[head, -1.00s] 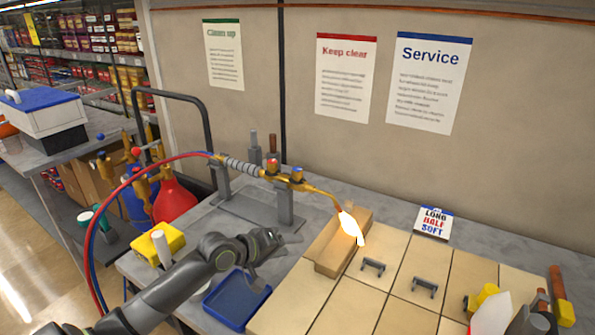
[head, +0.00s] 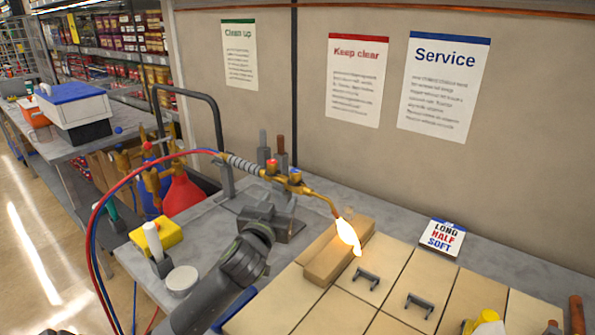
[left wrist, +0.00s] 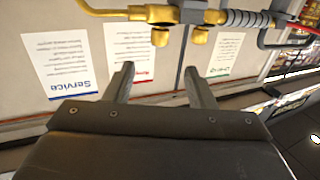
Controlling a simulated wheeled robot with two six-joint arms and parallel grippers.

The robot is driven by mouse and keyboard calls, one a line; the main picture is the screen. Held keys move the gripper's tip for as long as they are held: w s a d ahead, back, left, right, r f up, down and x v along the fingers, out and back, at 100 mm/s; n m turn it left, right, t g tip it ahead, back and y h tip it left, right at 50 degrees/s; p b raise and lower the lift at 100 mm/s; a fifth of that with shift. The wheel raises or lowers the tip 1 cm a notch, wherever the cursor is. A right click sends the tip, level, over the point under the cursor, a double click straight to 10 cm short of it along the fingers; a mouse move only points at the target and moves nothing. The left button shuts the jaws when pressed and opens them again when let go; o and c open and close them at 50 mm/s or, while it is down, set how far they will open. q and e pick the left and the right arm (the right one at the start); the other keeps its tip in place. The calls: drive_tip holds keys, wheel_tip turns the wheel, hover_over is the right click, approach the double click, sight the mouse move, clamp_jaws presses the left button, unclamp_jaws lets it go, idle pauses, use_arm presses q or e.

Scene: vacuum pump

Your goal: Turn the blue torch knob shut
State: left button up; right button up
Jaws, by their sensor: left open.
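My left gripper (head: 280,203) is just below and in front of the torch and looks empty. In the left wrist view its fingers (left wrist: 158,72) are apart, with the brass torch body (left wrist: 180,14) beyond them at the top. Two brass knob bodies show there; their coloured tops do not. My right gripper is not in view.
A wooden block (head: 338,252) and tan tiles (head: 345,310) with two dark handles lie to the right. A yellow box (head: 154,233) and a round white tub (head: 182,281) are left of my arm. Red and blue hoses arc at left.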

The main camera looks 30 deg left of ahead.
sight(297, 170)
use_arm(q)
drive_tip(key=p+x, duration=0.3)
drive_tip(key=x, duration=1.3)
drive_tip(key=shift+w, duration=0.15)
drive_tip(key=shift+c, duration=0.4)
drive_tip(key=shift+a, duration=0.1)
drive_tip(key=c, duration=0.9)
drive_tip(key=shift+r+m+h+p, duration=0.15)
drive_tip(key=shift+m+h+p, duration=0.35)
drive_tip(key=shift+p, duration=0.45)
drive_tip(key=shift+t+h+p, duration=0.3)
drive_tip(key=shift+h+p, duration=0.2)
drive_tip(key=o, duration=1)
